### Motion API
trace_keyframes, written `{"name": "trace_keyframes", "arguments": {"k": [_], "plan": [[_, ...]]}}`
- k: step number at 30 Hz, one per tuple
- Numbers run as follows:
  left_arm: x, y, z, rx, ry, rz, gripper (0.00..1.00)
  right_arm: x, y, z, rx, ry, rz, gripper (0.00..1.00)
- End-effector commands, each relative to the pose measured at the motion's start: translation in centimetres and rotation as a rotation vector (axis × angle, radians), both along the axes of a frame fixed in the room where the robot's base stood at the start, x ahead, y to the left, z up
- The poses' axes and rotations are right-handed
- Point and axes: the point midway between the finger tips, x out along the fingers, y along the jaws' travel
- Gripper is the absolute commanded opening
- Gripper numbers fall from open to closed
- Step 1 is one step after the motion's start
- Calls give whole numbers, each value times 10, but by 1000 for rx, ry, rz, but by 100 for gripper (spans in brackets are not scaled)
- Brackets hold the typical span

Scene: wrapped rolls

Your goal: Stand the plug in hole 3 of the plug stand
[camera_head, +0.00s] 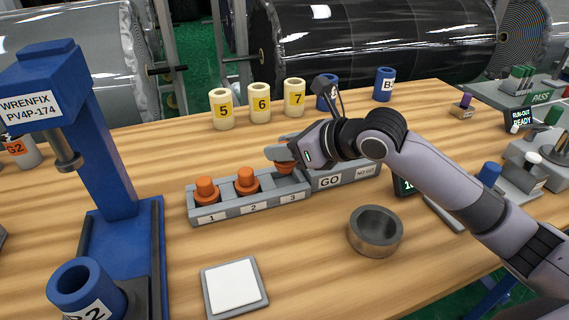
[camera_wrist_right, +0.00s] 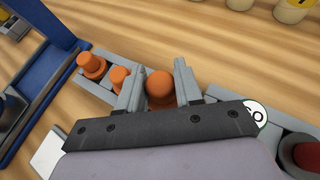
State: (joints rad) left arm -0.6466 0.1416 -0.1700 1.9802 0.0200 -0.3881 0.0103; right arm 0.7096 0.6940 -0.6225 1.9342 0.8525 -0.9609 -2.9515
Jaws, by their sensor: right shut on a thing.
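The grey plug stand (camera_head: 250,209) has places labelled 1, 2 and 3. An orange plug (camera_head: 206,191) stands at hole 1 and another orange plug (camera_head: 246,181) at hole 2; both also show in the right wrist view, plug 1 (camera_wrist_right: 92,65) and plug 2 (camera_wrist_right: 119,77). My right gripper (camera_head: 282,154) is shut on a third orange plug (camera_head: 285,168), at hole 3. In the wrist view this plug (camera_wrist_right: 160,83) sits between the two fingers. Its lower end is hidden, so I cannot tell how deep it sits. My left gripper is not in view.
A GO/NO GO block (camera_head: 343,178) adjoins the stand's right end. A round metal bowl (camera_head: 375,231) and a white-topped pad (camera_head: 234,287) lie in front. Yellow cups (camera_head: 260,103) stand behind. A blue press (camera_head: 105,150) rises at left. Bare table lies between stand and pad.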

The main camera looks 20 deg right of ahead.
Motion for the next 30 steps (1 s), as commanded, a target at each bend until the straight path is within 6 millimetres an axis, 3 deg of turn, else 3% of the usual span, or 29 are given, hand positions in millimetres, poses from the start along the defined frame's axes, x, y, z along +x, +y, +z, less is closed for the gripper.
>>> {"name": "trace_keyframes", "arguments": {"k": [9,21,22,23,24,30], "plan": [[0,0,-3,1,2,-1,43,0,0,-37,2,3,-1,5],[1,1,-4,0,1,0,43,0,0,-43,-1,-1,0,5],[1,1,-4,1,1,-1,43,0,0,-42,-1,1,0,45],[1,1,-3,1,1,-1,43,0,0,-42,-1,1,0,54],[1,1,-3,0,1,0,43,0,0,-42,-1,1,0,60],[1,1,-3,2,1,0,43,0,0,-41,-1,1,0,60]]}}
